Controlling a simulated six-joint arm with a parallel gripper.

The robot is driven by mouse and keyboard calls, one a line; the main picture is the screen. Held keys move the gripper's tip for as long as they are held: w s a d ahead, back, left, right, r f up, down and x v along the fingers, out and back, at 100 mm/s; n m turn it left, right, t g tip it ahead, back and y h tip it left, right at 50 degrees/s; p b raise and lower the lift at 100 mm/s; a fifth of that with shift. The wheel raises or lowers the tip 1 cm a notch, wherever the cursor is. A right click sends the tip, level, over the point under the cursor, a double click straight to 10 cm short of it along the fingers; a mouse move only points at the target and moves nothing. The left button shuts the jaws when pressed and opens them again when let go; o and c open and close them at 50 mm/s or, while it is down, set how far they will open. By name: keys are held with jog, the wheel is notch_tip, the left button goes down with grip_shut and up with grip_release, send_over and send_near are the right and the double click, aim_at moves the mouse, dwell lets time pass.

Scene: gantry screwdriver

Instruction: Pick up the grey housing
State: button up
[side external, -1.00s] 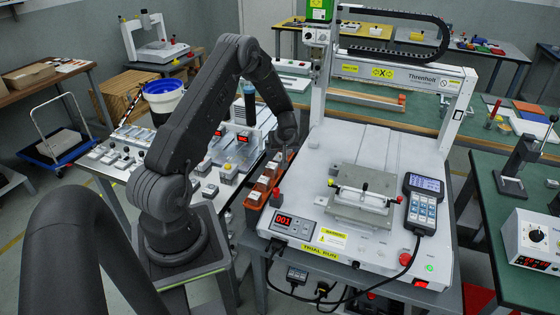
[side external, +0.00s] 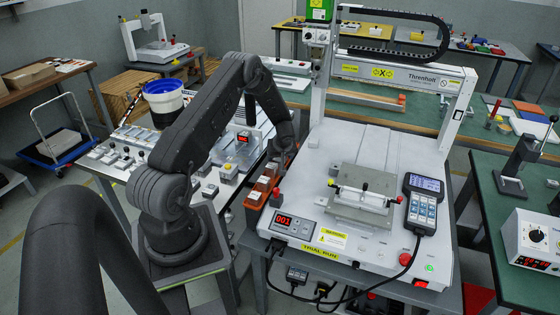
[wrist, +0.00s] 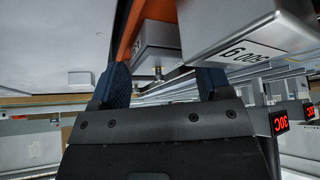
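In the wrist view a grey box-shaped housing (wrist: 157,42) with a small metal fitting sits against the orange tray (wrist: 135,22). My gripper (wrist: 162,78) is open, its two blue-padded fingers apart on either side of the housing. A gap shows on both sides, so I see no grip. A larger grey block (wrist: 255,35) with a printed label lies just right of the housing and partly covers the right finger's tip. In the side view the orange tray (side external: 262,188) stands left of the white machine, with my gripper at its far end; the housing is too small to make out there.
The white machine bed (side external: 320,160) with its gantry stands close on the right, with a fixture (side external: 362,198) on it. A bench of small grey parts (side external: 115,160) lies left of the arm. Red displays (wrist: 281,121) show at the right in the wrist view.

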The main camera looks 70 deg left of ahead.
jog(key=c, duration=0.5)
jog(key=shift+r, duration=0.1)
